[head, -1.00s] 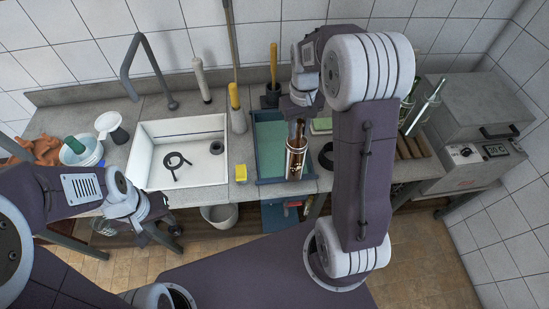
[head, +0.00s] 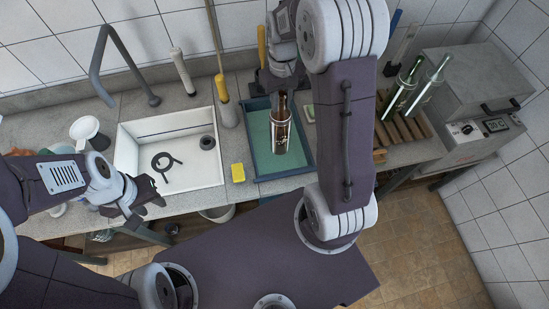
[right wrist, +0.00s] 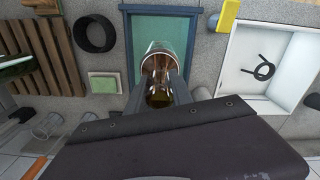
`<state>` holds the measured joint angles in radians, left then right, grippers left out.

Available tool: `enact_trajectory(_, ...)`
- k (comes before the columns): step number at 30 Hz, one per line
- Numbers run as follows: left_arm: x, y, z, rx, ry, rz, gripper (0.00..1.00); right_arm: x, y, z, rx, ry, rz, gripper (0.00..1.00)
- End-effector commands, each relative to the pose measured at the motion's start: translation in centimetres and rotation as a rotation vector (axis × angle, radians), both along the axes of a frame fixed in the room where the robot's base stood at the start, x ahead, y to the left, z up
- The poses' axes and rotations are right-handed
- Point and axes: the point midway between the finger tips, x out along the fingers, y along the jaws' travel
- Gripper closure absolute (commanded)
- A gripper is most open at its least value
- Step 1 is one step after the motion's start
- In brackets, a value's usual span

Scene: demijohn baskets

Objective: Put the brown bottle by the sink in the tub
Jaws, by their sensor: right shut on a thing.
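The brown bottle (head: 281,132) is upright in the head view, within the outline of the blue tub with a green floor (head: 252,160). I cannot tell whether its base touches the tub floor. My right gripper (head: 282,92) is shut on the bottle's neck from above. In the right wrist view the bottle (right wrist: 164,62) shows between the fingers, with the tub (right wrist: 130,48) behind it. The white sink (head: 125,150) is left of the tub. My left gripper (head: 146,212) is empty in front of the sink, its fingers apart.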

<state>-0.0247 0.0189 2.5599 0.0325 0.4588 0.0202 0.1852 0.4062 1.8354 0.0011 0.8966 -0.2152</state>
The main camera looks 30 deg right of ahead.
Motion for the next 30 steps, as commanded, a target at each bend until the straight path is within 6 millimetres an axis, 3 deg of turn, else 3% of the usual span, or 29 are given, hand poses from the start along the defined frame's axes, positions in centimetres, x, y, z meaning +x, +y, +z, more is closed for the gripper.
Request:
enact_trajectory(9, 0.0, 0.0, -3.2, 0.000, 0.000, 0.000, 0.64, 0.0, 0.0, -4.6, 0.000, 0.000, 0.000, 1.00)
enact_trajectory(18, 0.0, 0.0, -7.7, 0.000, 0.000, 0.000, 0.64, 0.0, 0.0, -11.4, 0.000, 0.000, 0.000, 1.00)
enact_trajectory(26, 0.0, 0.0, -8.0, 0.000, 0.000, 0.000, 0.64, 0.0, 0.0, -12.5, 0.000, -0.002, 0.000, 1.00)
enact_trajectory(30, 0.0, 0.0, -7.8, 0.000, 0.000, 0.000, 0.64, -0.2, 0.0, -14.5, 0.001, 0.005, 0.000, 1.00)
